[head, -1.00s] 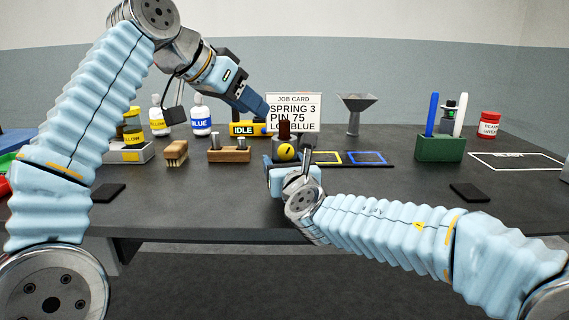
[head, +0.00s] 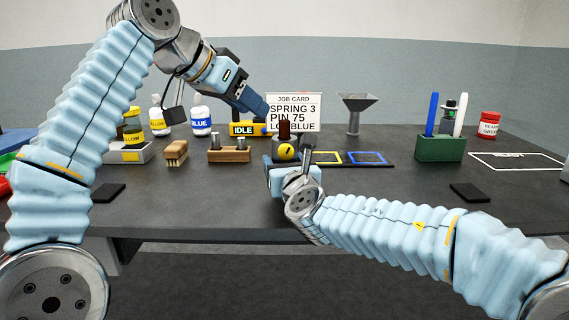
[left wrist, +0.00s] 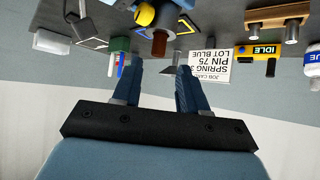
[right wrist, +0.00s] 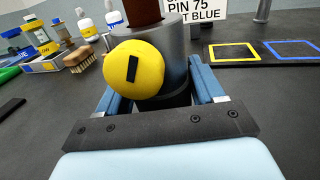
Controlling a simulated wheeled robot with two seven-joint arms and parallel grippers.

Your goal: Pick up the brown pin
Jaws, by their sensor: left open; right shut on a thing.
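The brown pin (head: 284,130) stands upright in the top of a dark grey cylindrical holder (head: 300,150) with a yellow knob (head: 286,152). Its lower end is hidden inside the holder. The pin also shows in the left wrist view (left wrist: 159,44) and at the top of the right wrist view (right wrist: 144,10). My right gripper (right wrist: 157,92) is shut on the grey holder, with a finger on each side below the pin. My left gripper (head: 264,106) is open and empty, above and to the left of the pin; its fingers (left wrist: 160,70) point toward the job card area.
A job card (head: 294,112) stands just behind the pin. A wooden block (head: 229,155) with metal pins and a brush (head: 176,152) lie to the left. A tray with yellow and blue frames (head: 365,158) is to the right, then a green holder (head: 439,148). The front table is mostly clear.

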